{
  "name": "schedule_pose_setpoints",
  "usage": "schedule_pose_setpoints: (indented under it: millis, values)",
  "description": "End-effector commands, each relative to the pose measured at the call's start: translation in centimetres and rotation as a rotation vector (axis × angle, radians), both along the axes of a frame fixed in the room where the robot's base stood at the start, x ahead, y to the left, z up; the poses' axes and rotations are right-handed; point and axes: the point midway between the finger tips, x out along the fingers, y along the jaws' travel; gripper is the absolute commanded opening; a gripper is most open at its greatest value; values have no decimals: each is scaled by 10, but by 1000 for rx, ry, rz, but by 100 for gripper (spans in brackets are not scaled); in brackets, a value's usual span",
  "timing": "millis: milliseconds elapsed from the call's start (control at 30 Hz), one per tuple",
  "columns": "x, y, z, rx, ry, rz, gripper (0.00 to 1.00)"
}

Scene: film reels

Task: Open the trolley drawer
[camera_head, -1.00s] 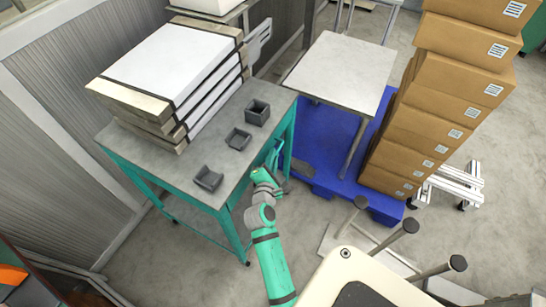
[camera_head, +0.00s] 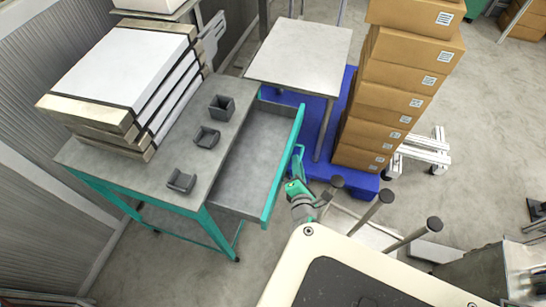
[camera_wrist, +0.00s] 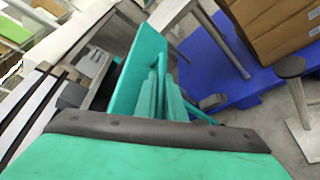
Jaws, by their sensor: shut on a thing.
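The trolley (camera_head: 150,180) has a grey top and teal legs and stands at the left of the head view. Its drawer (camera_head: 248,150) is pulled out to the right, with an empty grey inside and a teal front panel (camera_head: 284,165). My gripper (camera_head: 297,155) is at the outer side of that front, shut on the drawer handle. In the wrist view the teal drawer front (camera_wrist: 138,70) rises ahead of my gripper's fingers (camera_wrist: 160,95). The handle itself is mostly hidden by the fingers.
A blue pallet (camera_head: 367,183) with brown cartons (camera_head: 385,100) and a grey table (camera_head: 300,55) stand behind my gripper. Upright posts (camera_head: 372,210) stand close to my arm.

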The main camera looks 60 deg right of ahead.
Motion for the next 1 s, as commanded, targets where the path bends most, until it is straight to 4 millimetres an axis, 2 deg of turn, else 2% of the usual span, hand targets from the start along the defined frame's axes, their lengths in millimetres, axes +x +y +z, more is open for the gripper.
schedule_pose_setpoints:
  millis: [33,200,400,600,900,933,967,1000]
  values:
    - [-15,-2,-1,0,6,2,0]
    - [-52,-8,0,0,4,2,0]
    - [-78,-13,0,1,2,1,0]
    - [-86,-14,0,1,-1,2,0]
    - [-86,-15,-1,1,-1,2,0]
    - [-86,-15,-1,1,-1,2,12]
    - [-86,-15,-1,1,-1,2,17]
    - [-86,-15,-1,1,-1,2,17]
